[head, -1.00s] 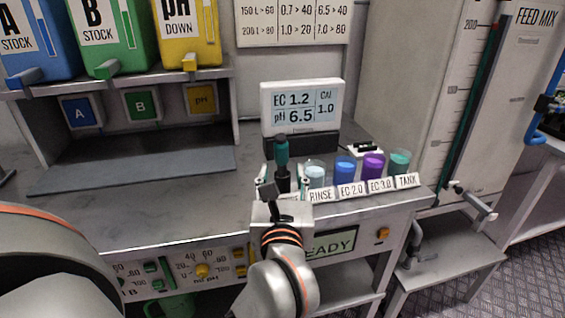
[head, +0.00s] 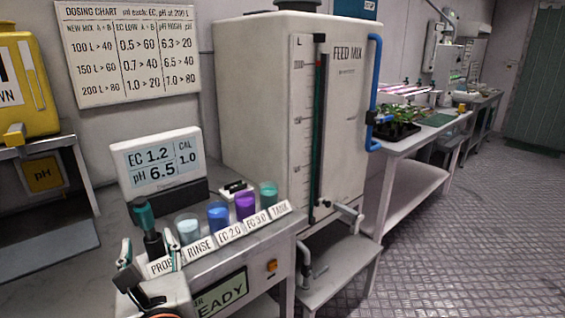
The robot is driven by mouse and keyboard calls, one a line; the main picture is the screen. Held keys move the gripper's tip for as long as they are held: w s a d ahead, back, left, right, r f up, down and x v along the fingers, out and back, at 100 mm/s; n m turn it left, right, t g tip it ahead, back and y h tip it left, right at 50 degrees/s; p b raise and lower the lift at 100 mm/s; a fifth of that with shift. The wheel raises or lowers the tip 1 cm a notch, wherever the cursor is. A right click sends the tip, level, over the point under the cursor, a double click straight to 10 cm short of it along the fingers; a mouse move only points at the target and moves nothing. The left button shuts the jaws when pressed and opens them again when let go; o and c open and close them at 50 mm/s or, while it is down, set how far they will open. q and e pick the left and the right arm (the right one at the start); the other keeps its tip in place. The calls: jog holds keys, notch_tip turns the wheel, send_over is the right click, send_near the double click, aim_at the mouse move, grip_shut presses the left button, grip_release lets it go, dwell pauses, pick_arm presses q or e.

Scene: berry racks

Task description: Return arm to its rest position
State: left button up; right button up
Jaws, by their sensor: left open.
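My left gripper (head: 150,259) is at the lower left of the head view, open and empty. Its two fingers stand apart, one on each side of the PROBE label (head: 160,267). The probe (head: 146,218), with a teal handle and dark lower body, stands upright just behind and above the fingertips. Its lower end is hidden by the label and gripper. I cannot tell whether a finger touches the bench front. My right gripper is not in view.
Cups of clear, blue, purple and teal liquid (head: 245,205) stand right of the probe, close to the gripper. The EC/pH meter (head: 158,163) is behind them. A tall FEED MIX tank (head: 255,100) stands to the right. The floor (head: 450,240) at right is clear.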

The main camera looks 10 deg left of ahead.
pick_arm(q)
notch_tip(320, 180, up, 5)
jog(key=s+d+m+t+y+p, duration=0.25)
jog(key=m+t, duration=0.35)
jog(key=m, duration=0.6)
jog(key=d+f+m+h+p, duration=0.1)
jog(key=d+f+m+h, duration=0.6)
jog(key=m, duration=0.5)
jog(key=d+f+m+h+p, duration=0.2)
jog(key=d+f+m+h, duration=0.2)
jog(key=f+m+h, duration=0.5)
jog(key=s+a+f+m+g, duration=0.1)
jog(key=s+f+m+g, duration=0.4)
jog(key=f, duration=0.8)
jog(key=s+a+f+m+g+p, duration=0.1)
jog(key=s+f+m+g, duration=0.4)
jog(key=f, duration=0.8)
jog(key=s+a+m, duration=0.1)
jog(key=s+m, duration=0.2)
jog(key=m, duration=0.1)
jog(key=shift+a+f+p, duration=0.25)
jog(key=shift+p, duration=0.05)
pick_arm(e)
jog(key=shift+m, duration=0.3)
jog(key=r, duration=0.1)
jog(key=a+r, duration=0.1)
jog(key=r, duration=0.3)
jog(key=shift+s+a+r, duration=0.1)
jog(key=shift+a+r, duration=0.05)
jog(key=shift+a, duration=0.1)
